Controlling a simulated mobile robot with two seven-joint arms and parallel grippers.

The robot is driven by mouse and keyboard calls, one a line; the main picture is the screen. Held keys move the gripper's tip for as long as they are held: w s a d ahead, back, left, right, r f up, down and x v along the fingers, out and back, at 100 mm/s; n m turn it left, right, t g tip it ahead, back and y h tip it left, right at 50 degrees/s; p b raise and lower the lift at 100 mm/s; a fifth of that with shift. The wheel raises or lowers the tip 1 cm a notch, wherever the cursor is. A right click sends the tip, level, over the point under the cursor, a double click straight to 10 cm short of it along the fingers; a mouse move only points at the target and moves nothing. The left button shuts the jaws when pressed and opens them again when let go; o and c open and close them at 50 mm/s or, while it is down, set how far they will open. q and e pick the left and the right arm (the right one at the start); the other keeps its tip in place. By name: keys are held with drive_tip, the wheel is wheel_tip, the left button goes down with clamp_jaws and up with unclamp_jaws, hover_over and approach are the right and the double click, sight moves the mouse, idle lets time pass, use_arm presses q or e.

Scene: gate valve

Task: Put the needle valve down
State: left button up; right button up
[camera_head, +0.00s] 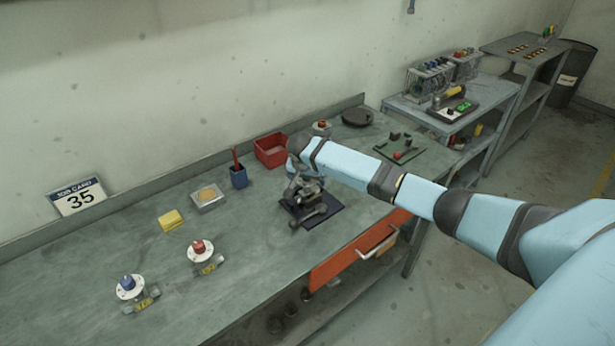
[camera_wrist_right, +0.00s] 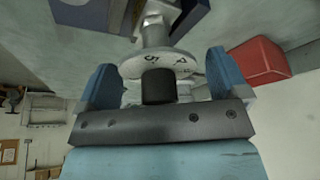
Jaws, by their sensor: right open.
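My right gripper (camera_head: 303,186) is over a dark mat (camera_head: 328,218) near the middle of the bench in the head view. A grey metal valve assembly (camera_head: 309,212) is at the mat, partly hidden by the gripper. In the right wrist view my right gripper (camera_wrist_right: 161,82) is open, its two blue fingers standing apart on either side of a dark knob (camera_wrist_right: 158,87). Above the knob are a pale numbered disc (camera_wrist_right: 166,64) and a metal body (camera_wrist_right: 155,30), apparently the needle valve. Gaps show between fingers and knob. My left gripper is not in view.
Red-knobbed (camera_head: 200,250) and blue-knobbed (camera_head: 129,287) valves stand at the front left. A green board (camera_head: 399,150) lies to the right, beyond my arm.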

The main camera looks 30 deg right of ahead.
drive_tip(key=v, duration=1.2)
drive_tip(key=shift+b, duration=0.35)
drive_tip(key=s+a+f+n+y, duration=0.2)
drive_tip(key=s+a+f+n, duration=0.2)
drive_tip(key=s+a+f, duration=0.45)
drive_tip(key=s+a+f+n+y, duration=0.1)
drive_tip(key=s+a+f+n, duration=0.2)
drive_tip(key=s+a, duration=0.55)
drive_tip(key=s+d+r+n, duration=0.1)
drive_tip(key=s+d+n, duration=0.1)
drive_tip(key=s, duration=1)
drive_tip(key=s+d+r+n, duration=0.1)
drive_tip(key=s+r+n, duration=0.15)
drive_tip(key=s, duration=0.95)
drive_tip(key=w+a+f+t+y, duration=0.1)
drive_tip(key=w+a+f+t, duration=0.2)
drive_tip(key=f, duration=0.3)
drive_tip(key=w+a+f+n+t+y+p, duration=0.1)
drive_tip(key=w+a+f+t+y, duration=0.1)
drive_tip(key=f+t, duration=0.3)
drive_tip(key=shift+w+a+f+y+p, duration=0.3)
drive_tip(key=shift+w+a+f, duration=0.25)
drive_tip(key=shift+f, duration=0.3)
